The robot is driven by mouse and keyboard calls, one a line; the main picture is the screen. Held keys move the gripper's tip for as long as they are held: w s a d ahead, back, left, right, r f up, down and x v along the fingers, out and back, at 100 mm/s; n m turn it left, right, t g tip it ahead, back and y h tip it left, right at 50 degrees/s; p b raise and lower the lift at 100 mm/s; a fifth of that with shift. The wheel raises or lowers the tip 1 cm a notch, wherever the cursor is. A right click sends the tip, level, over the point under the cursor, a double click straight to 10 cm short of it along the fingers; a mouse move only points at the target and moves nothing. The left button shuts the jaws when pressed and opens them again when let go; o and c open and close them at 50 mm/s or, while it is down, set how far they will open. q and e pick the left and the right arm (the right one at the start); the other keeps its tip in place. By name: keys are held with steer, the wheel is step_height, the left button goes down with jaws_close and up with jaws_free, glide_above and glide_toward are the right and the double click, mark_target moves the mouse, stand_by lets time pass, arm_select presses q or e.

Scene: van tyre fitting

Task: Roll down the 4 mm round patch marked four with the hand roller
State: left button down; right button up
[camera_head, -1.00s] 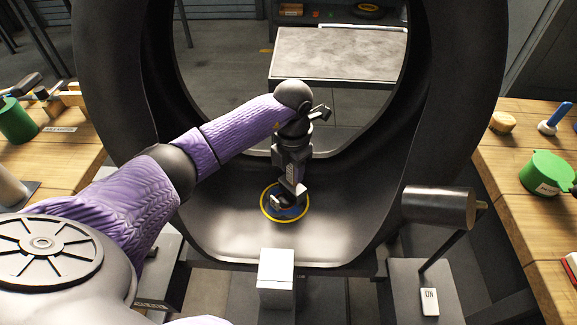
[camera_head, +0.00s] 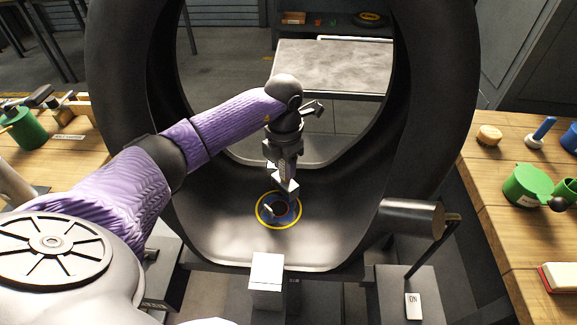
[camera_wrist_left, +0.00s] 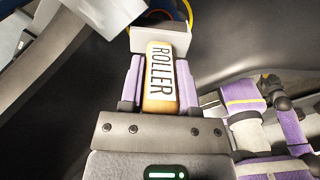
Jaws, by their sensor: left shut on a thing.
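The round patch (camera_head: 279,209) lies on the inner wall of the big black tyre (camera_head: 330,235). It is blue with a dark middle, and a yellow ring surrounds it. My left gripper (camera_head: 285,185) reaches down into the tyre at the patch's far edge. In the left wrist view it is shut on the hand roller (camera_wrist_left: 162,80), whose orange handle reads ROLLER. The roller's working end is mostly hidden, so contact with the patch cannot be told. The patch's number is not legible. My right gripper is not in view.
A dark metal cylinder (camera_head: 412,217) on a stand juts at the tyre's right, with an ON switch (camera_head: 413,305) below. A white block (camera_head: 267,272) stands at the front. Wooden benches flank the tyre; a green pot (camera_head: 527,185) stands on the right one.

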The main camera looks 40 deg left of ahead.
arm_select(q)
step_height(320, 180, up, 3)
steer(key=shift+f+p, duration=0.1)
steer(key=shift+p, duration=0.8)
steer(key=shift+r, duration=0.35)
